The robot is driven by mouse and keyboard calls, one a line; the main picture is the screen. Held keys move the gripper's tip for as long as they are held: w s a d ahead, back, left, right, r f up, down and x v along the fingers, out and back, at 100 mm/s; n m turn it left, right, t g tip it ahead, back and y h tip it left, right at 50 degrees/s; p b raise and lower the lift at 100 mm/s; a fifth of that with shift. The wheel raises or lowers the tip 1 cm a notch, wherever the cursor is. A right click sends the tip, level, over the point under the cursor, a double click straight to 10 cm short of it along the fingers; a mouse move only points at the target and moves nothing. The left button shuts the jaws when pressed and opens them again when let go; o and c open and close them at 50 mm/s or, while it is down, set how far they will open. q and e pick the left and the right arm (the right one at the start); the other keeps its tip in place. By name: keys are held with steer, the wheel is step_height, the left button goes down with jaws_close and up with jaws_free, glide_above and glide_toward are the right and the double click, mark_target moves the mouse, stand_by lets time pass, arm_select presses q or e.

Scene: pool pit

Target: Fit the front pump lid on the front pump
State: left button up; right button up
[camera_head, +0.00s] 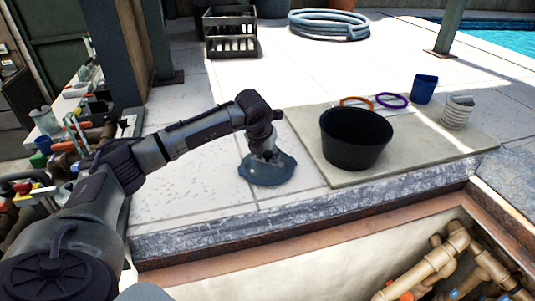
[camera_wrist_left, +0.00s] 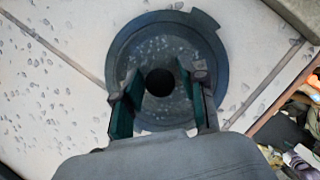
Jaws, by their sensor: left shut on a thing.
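The pump lid (camera_head: 266,177) is a round blue-grey disc with small tabs at its rim, over the pale paving left of the tan mat. My left gripper (camera_head: 266,155) points down and is shut on the middle of the lid. Whether the lid touches the paving is hard to tell. I cannot make out the front pump. My right gripper is out of view.
A black bucket (camera_head: 356,140) stands on the tan mat (camera_head: 440,152), with a blue cup (camera_head: 423,89), a whitish ribbed cup (camera_head: 457,112) and coloured rings behind. A stone edge (camera_head: 300,205) drops to a pit with tan pipes (camera_head: 440,262). A cluttered bench is at left.

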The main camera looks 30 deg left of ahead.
arm_select(q)
steer(key=shift+s+d+f, duration=0.1)
steer(key=shift+s+f, duration=0.2)
steer(key=shift+f, duration=0.2)
jaws_close()
steer(key=shift+r, duration=0.15)
steer(key=shift+w+r+p, duration=0.25)
steer(key=shift+r+p, duration=0.3)
steer(key=shift+r, duration=0.3)
steer(key=shift+r+p, duration=0.45)
steer(key=shift+r, duration=0.8)
